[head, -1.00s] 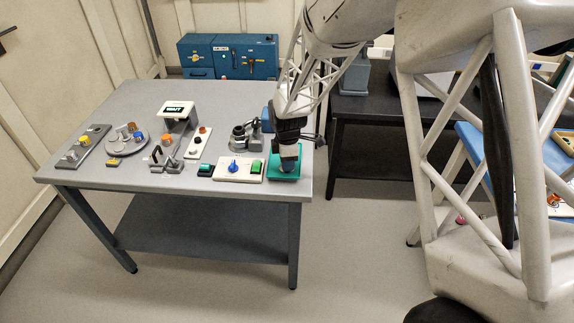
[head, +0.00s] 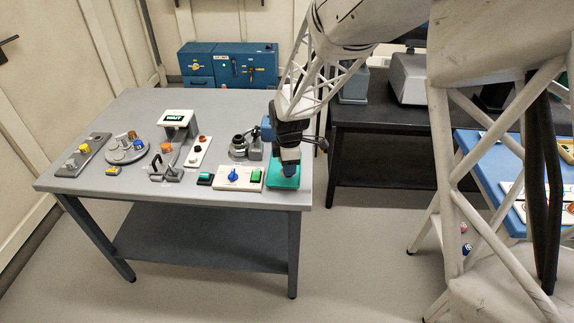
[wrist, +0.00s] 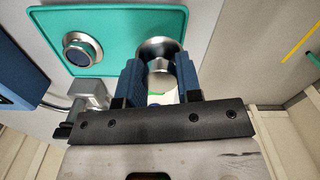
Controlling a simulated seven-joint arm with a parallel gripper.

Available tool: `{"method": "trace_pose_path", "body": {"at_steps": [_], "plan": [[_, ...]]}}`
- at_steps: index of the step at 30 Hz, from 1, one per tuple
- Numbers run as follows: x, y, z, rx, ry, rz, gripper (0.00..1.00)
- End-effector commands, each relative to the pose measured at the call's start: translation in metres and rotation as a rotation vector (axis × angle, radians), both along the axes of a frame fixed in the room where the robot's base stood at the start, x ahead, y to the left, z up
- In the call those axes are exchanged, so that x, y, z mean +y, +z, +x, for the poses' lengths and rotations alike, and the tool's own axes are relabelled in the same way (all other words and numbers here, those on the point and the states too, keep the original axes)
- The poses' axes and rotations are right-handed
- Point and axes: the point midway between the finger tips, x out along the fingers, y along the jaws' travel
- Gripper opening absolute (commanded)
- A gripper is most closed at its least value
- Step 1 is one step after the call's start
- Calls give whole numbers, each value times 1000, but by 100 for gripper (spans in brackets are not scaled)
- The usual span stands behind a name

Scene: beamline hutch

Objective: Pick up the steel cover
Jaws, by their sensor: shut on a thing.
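My gripper (head: 290,166) is over the green mat (head: 276,184) at the table's right front corner. In the wrist view my gripper (wrist: 159,75) has its two blue fingers shut on a shiny steel piece, which I take for the steel cover (wrist: 158,46). Its wider round end shows past the fingertips, over the mat's edge. The mat (wrist: 115,15) also shows there, with a round steel-rimmed thing with a dark centre (wrist: 82,50) on it, left of the fingers. In the head view the gripper hides the cover. I cannot tell how high it is held.
Left of the mat is a white panel (head: 240,187) with a blue knob and a green button. Behind it stands a grey clamp-like fitting (head: 250,148). Several more fixtures and a round grey tray (head: 125,156) stand farther left. The table's front strip (head: 200,198) is clear.

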Motion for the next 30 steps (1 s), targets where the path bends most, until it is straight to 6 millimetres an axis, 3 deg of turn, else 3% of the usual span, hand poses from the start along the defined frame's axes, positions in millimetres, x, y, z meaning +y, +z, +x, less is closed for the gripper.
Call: {"method": "trace_pose_path", "body": {"at_steps": [18, 30], "plan": [[-33, 10, -95, -2, 0, 0, 8], [-45, 13, -129, -1, 0, 0, 8]]}}
